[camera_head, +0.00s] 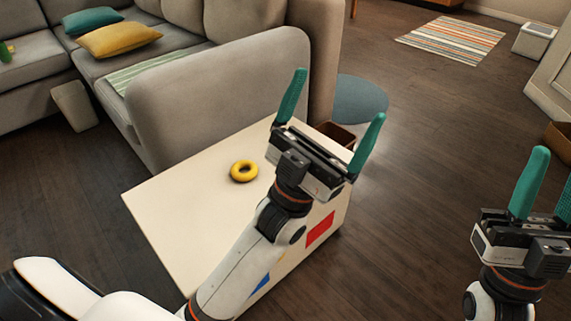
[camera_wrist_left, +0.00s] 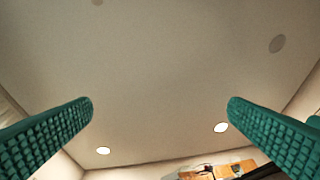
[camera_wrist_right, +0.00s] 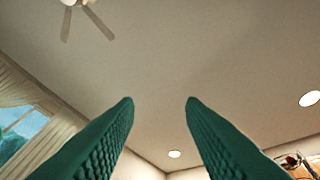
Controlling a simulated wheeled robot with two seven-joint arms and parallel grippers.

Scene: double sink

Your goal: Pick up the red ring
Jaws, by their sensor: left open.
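No red ring shows in any view. A yellow ring (camera_head: 244,171) lies flat on the cream table (camera_head: 185,205) in the head view. My left gripper (camera_head: 340,95) is open and empty, with its green fingers pointing up, above the table's right end and to the right of the yellow ring. In the left wrist view its fingers (camera_wrist_left: 160,104) are wide apart with only ceiling between them. My right gripper (camera_head: 553,172) is at the right edge of the head view, away from the table. In the right wrist view its fingers (camera_wrist_right: 159,101) are apart and empty.
A grey sofa (camera_head: 215,95) stands right behind the table. A brown box (camera_head: 337,133) and a blue-grey round seat (camera_head: 358,98) are beyond the table's right end. The table's side bears red and blue patches.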

